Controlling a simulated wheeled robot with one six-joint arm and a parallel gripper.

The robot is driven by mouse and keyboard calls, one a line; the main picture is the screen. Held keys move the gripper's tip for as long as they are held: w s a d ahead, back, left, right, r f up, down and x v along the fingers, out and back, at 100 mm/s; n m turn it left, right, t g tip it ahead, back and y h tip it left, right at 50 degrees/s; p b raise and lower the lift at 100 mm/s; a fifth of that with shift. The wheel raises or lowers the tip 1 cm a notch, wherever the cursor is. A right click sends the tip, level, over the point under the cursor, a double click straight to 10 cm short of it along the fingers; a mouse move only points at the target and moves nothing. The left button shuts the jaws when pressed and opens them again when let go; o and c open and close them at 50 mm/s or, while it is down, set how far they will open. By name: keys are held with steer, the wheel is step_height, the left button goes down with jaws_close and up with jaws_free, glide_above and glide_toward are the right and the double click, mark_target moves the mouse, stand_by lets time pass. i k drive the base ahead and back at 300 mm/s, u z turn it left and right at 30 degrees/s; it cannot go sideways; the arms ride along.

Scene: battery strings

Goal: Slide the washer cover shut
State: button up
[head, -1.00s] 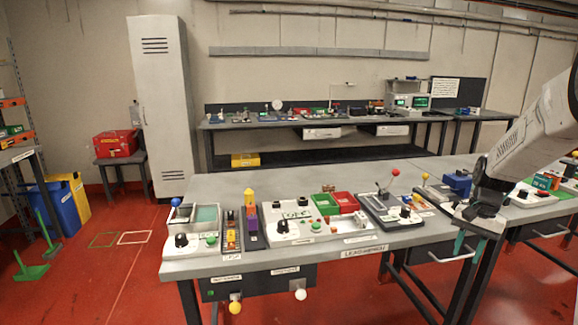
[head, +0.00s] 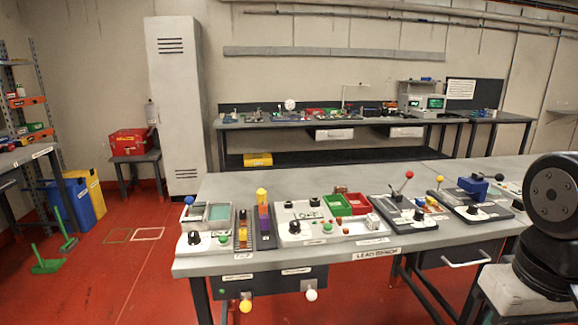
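At the left end of the near bench (head: 300,186) stands a light grey unit (head: 194,244) with a black knob and a green button on its front. A blue ball handle (head: 189,200) rises at its left, and a grey-green rectangular panel or opening (head: 218,212) lies in its top. This looks like the washer, but I cannot tell the cover's exact position at this size. My gripper is not in view. Only dark, rounded links of my arm show at the right edge, well away from the unit.

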mark_target(190, 202)
steer(key=u, duration=2.25)
steer(key=i, duration=2.45)
steer(key=z, duration=2.55)
